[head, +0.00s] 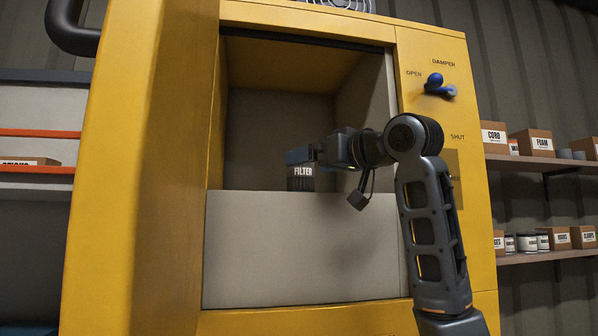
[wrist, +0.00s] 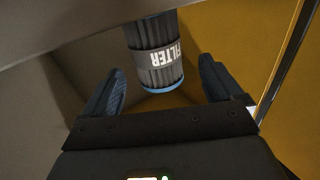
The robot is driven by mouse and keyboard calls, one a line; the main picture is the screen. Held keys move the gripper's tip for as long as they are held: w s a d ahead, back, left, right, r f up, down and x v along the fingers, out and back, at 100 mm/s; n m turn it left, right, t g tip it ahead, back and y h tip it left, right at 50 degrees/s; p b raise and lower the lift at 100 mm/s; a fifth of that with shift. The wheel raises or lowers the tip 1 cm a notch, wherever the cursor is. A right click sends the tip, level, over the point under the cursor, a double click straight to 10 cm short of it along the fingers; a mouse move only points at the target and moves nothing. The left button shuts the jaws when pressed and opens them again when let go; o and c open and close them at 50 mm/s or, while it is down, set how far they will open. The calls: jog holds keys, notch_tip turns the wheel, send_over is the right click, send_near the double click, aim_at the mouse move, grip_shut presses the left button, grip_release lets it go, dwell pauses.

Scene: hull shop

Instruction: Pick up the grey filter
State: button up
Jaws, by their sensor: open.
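The grey filter (wrist: 153,58) is a ribbed cylinder with a grey band lettered FILTER and a blue rim at one end. In the wrist view it lies between and a little beyond the two fingers of my gripper (wrist: 160,88), with visible gaps on both sides. In the head view the filter (head: 302,178) stands inside the yellow cabinet's opening, its lower part hidden behind the grey front panel. My gripper (head: 302,157) is at the filter's top there, open, reaching in from the right.
The yellow cabinet (head: 140,200) surrounds the opening, with a grey panel (head: 300,250) across its lower front. A blue damper lever (head: 437,87) sits at OPEN on the right. Shelves with boxes (head: 540,142) stand at right, another shelf (head: 38,134) at left.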

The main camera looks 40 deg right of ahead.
jog(key=w, duration=0.1)
jog(key=w+p, duration=0.1)
jog(key=w, duration=0.2)
jog(key=shift+w+d+r, duration=0.1)
jog(key=shift+d, duration=0.15)
jog(key=c, duration=1.1)
jog(key=shift+r, duration=0.15)
